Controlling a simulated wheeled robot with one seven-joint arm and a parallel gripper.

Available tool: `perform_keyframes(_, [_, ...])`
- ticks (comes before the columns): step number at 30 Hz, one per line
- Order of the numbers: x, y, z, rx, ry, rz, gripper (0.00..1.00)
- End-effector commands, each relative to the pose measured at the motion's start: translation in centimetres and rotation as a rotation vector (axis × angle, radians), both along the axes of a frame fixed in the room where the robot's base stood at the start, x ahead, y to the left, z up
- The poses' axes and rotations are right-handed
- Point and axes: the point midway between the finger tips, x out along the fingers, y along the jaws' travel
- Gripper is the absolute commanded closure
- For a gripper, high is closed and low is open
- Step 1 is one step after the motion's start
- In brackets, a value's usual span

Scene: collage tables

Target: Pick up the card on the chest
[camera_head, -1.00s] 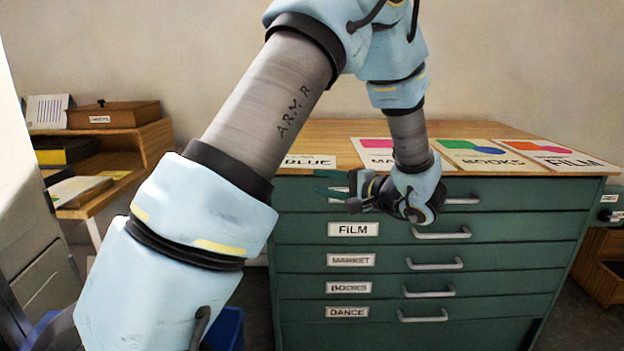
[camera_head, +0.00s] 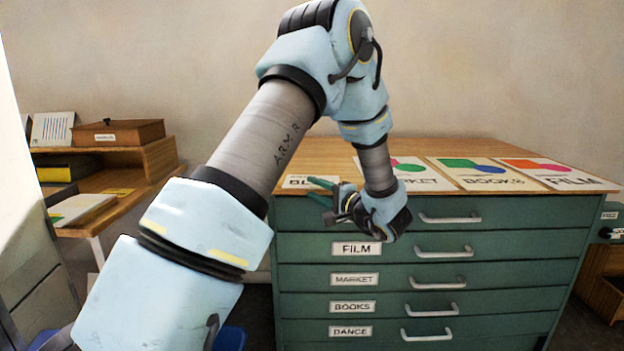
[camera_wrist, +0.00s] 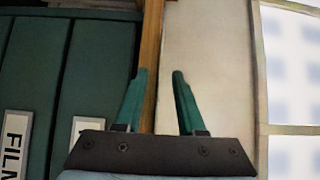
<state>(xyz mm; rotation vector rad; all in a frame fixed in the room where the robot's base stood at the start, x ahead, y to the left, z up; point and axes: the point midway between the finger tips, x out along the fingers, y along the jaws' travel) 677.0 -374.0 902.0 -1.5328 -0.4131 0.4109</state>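The green chest of drawers (camera_head: 430,213) has a wooden top (camera_head: 330,158). A small white card (camera_head: 297,181) lettered "BL…" lies at the top's front left; the gripper hides its right part. My gripper (camera_head: 318,192) is beside the chest's front edge, its green fingers pointing left and overlapping the card in the head view. I cannot tell whether they touch it. In the wrist view my gripper (camera_wrist: 159,76) is open with nothing between the fingers. The card is not identifiable in the wrist view.
Several drawer handles (camera_head: 443,251) stick out of the front. A wooden desk (camera_head: 120,205) with a box stands at the left.

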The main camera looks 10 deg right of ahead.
Motion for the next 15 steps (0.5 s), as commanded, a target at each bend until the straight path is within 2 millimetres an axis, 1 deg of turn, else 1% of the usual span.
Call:
perform_keyframes(3, [0.53,0.33,-0.05,0.000,0.001,0.000,0.61])
perform_keyframes(9, [0.55,0.32,-0.09,0.000,0.001,-0.001,0.61])
perform_keyframes(15, [0.53,0.32,-0.08,0.000,0.001,0.000,0.84])
